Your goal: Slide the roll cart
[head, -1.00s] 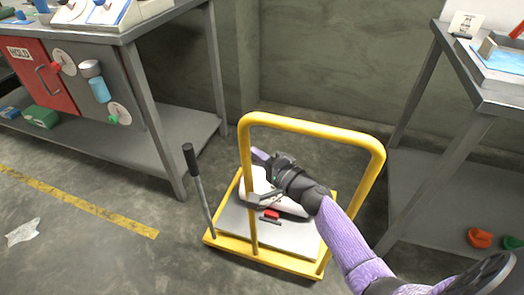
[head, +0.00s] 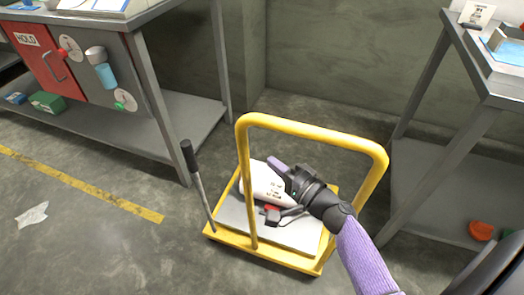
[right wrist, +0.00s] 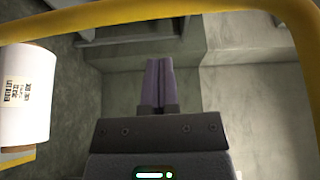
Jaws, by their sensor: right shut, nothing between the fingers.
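The roll cart (head: 225,243) is a low platform with a yellow frame and a tall yellow hoop handle (head: 310,130). It stands on the concrete floor between two benches. A white roll (head: 258,182) with a printed label lies on its grey deck; it also shows at the left of the right wrist view (right wrist: 25,95). My right gripper (head: 276,167) is in front of the roll in the head view, inside the hoop's outline. Its purple fingers (right wrist: 158,82) are together and hold nothing. I cannot tell whether it touches the hoop. My left gripper is out of view.
A black-gripped lever (head: 195,180) rises at the cart's left front corner. A grey bench (head: 152,80) with a red HOLD door stands left, another bench (head: 470,90) right. Floor left of the cart is clear, with a yellow line (head: 85,185) and a scrap (head: 33,214).

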